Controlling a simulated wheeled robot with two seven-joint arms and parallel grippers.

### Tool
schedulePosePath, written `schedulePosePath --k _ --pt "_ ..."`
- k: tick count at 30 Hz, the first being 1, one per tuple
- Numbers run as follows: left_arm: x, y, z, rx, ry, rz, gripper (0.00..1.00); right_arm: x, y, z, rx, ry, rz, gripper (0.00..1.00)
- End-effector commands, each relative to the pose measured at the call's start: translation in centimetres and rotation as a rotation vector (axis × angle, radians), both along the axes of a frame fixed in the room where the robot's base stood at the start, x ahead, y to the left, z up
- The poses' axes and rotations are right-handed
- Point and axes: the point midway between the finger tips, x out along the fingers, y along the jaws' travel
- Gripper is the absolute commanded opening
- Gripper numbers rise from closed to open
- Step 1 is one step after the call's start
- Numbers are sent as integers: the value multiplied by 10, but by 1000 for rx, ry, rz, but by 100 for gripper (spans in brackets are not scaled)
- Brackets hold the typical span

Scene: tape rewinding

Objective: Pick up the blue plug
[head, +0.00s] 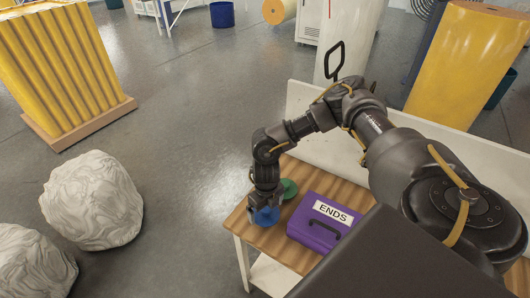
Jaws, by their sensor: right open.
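The blue plug (265,217) is at the left edge of the wooden table (293,254). My right gripper (264,205) points down directly over it, with its fingers at the plug's top. The gripper is open; its fingers are small and dark here, so I cannot tell whether they touch the plug. My left gripper is not in view.
A green plug (289,188) lies just behind the blue one. A purple box (309,233) labelled "ENDS" stands close on the right. A white panel (325,142) rises along the table's back. Open floor (190,170) lies to the left.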

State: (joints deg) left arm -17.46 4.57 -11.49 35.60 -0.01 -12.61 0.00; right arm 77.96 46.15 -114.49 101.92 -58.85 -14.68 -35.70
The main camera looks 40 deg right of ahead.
Motion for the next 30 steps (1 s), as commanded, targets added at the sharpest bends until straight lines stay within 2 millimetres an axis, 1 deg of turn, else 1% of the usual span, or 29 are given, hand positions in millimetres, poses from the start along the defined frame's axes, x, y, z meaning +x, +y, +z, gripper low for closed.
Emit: schedulePosePath --k 4,10,11,16,17,18,26,30 --pt "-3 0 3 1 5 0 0 0 0 -11 0 0 1 100" --pt "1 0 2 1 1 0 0 0 0 -12 1 -1 1 100" --pt "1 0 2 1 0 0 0 0 0 -12 1 -1 1 97" --pt "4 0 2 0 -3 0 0 0 0 -12 1 -1 1 76" --pt "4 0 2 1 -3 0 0 0 0 -12 1 -1 1 75" --pt "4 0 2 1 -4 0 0 0 0 -12 1 -1 1 73" --pt "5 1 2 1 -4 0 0 0 0 -10 1 -1 1 73" --pt "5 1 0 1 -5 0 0 1 1 -1 2 -2 1 73"
